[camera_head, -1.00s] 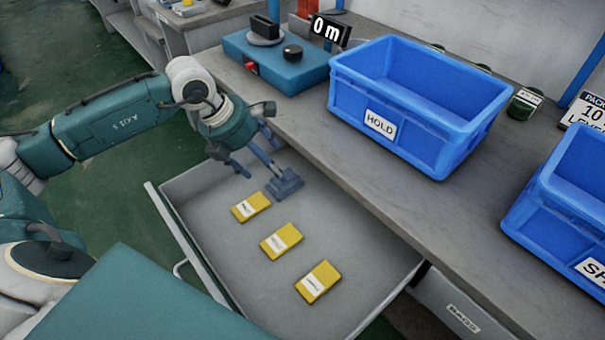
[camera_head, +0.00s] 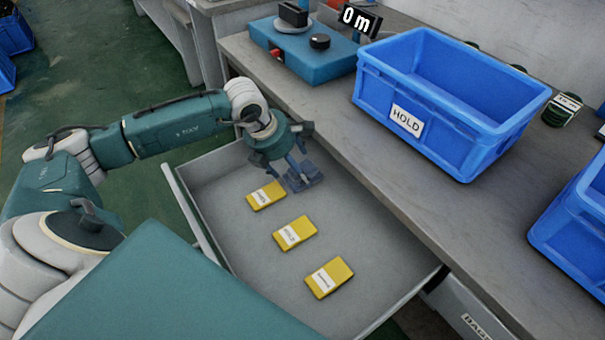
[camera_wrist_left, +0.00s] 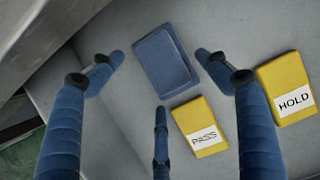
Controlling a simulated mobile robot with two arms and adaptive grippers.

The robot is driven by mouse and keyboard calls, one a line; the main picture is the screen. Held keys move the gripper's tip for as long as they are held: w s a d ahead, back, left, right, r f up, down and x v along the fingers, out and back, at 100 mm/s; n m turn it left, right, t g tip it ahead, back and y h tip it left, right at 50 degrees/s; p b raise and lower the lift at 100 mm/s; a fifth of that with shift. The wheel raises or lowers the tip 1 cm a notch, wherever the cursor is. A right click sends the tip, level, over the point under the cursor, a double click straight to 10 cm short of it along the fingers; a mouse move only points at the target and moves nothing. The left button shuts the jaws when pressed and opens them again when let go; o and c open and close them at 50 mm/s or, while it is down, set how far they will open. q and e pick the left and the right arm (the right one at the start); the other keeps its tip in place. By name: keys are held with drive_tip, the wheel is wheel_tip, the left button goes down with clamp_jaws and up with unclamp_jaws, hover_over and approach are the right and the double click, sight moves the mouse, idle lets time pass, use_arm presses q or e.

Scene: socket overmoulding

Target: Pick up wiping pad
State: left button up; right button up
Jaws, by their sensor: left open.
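The blue-grey wiping pad (camera_head: 302,181) lies in the open drawer, at its back corner beside the bench edge. In the left wrist view the pad (camera_wrist_left: 164,62) lies flat. My left gripper (camera_head: 284,172) is over this end of the drawer, partly hiding the pad in the head view. I cannot tell the exact height above the pad. My right gripper is not in view.
Several yellow tags lie in the drawer (camera_head: 230,225): PASS (camera_head: 266,195) close beside the pad, HOLD (camera_head: 295,233), and a third (camera_head: 329,277). On the bench stand a blue HOLD crate (camera_head: 440,110), another blue crate (camera_head: 575,225) and a teal scale (camera_head: 300,55).

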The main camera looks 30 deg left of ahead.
use_arm(q)
drive_tip(key=shift+w+f, duration=0.15)
drive_tip(key=shift+f, duration=0.1)
drive_tip(key=shift+c, duration=0.2)
drive_tip(key=c, duration=1)
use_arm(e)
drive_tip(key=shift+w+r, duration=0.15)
use_arm(q)
drive_tip(key=shift+r, duration=0.1)
